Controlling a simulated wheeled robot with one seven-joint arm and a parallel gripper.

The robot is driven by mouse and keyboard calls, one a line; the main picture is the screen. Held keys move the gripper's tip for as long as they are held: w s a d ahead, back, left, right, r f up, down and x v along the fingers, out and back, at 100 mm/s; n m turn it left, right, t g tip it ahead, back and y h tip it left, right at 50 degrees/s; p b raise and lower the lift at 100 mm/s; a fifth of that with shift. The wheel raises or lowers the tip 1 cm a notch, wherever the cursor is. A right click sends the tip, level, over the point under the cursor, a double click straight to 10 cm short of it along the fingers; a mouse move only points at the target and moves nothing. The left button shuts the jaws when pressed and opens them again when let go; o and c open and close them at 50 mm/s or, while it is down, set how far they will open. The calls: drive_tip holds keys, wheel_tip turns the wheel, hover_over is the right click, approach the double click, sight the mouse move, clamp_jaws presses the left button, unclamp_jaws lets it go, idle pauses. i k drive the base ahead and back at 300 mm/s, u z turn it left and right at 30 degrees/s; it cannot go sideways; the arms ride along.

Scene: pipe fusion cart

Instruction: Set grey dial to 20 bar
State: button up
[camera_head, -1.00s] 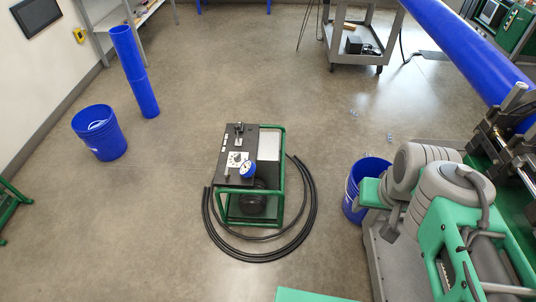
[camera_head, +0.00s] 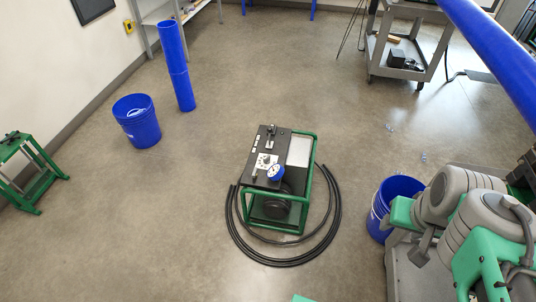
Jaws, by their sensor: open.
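A green-framed hydraulic unit (camera_head: 314,190) stands on the floor near the middle of the head view. Its black top panel (camera_head: 257,170) carries a grey dial (camera_head: 265,160) on a white scale plate, too small here to read its setting. A blue-rimmed gauge (camera_head: 275,172) sits at the panel's near right corner; its needle cannot be read. My gripper is not in the head view.
Black hoses (camera_head: 275,262) curve on the floor around the unit's near side. A blue bucket (camera_head: 380,215) and a grey-green fusion machine (camera_head: 450,205) stand at right. Another blue bucket (camera_head: 137,130) and blue pipe (camera_head: 183,90) stand at left. Floor left of the unit is clear.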

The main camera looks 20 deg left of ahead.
sight(267, 159)
drive_tip(key=u, duration=1.25)
drive_tip(key=i, duration=0.8)
drive_tip(key=u, duration=1.15)
drive_tip(key=i, duration=1)
